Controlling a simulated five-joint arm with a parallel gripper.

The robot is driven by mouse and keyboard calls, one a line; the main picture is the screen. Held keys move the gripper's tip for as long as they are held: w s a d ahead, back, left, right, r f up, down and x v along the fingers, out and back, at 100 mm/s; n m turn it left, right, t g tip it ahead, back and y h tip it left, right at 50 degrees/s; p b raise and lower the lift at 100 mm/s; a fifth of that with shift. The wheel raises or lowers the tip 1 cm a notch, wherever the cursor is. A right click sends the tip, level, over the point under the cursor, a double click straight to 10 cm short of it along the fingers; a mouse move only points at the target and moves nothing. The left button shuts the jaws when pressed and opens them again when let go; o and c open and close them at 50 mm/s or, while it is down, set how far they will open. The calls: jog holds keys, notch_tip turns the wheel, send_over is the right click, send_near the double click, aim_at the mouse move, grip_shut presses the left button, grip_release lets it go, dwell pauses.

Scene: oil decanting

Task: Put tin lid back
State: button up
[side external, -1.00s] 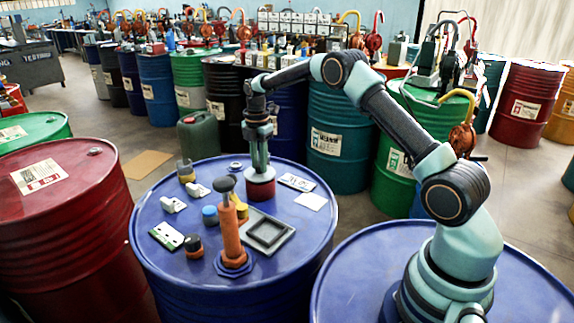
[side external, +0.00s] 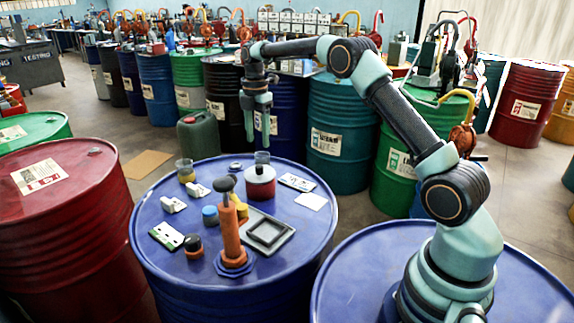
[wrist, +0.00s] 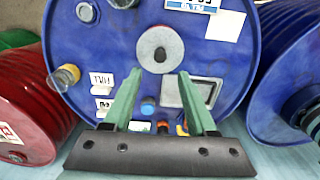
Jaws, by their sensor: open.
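The red tin (side external: 260,189) stands upright at the back of the blue drum top. My gripper (side external: 257,136) hangs above the tin, clear of the knob, open and empty. In the wrist view my gripper's fingers (wrist: 159,72) are spread apart below the lid in the picture.
The blue drum top (side external: 165,268) also holds a glass of yellowish oil (side external: 186,171), an orange hand pump (side external: 231,235), a grey tray (side external: 285,239), a blue cap (side external: 210,215), a black-and-orange cap (side external: 193,243) and several labels. A red drum (side external: 80,235) stands at left.

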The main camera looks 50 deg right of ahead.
jog(key=s+a+r+m+t, duration=0.3)
jog(key=s+a+r+m, duration=0.6)
jog(key=s+r, duration=0.4)
jog(key=s+a+f+m+t, duration=0.1)
jog(key=s+a+f+m, duration=0.1)
jog(key=s+m, duration=0.2)
jog(key=s+a+f+m+t, duration=0.1)
jog(key=s+a+f+m, duration=0.1)
jog(key=s+m, duration=0.3)
jog(key=shift+s+a+f+t, duration=0.3)
jog(key=shift+s+a, duration=0.4)
jog(key=shift+s, duration=0.8)
jog(key=shift+r, duration=0.1)
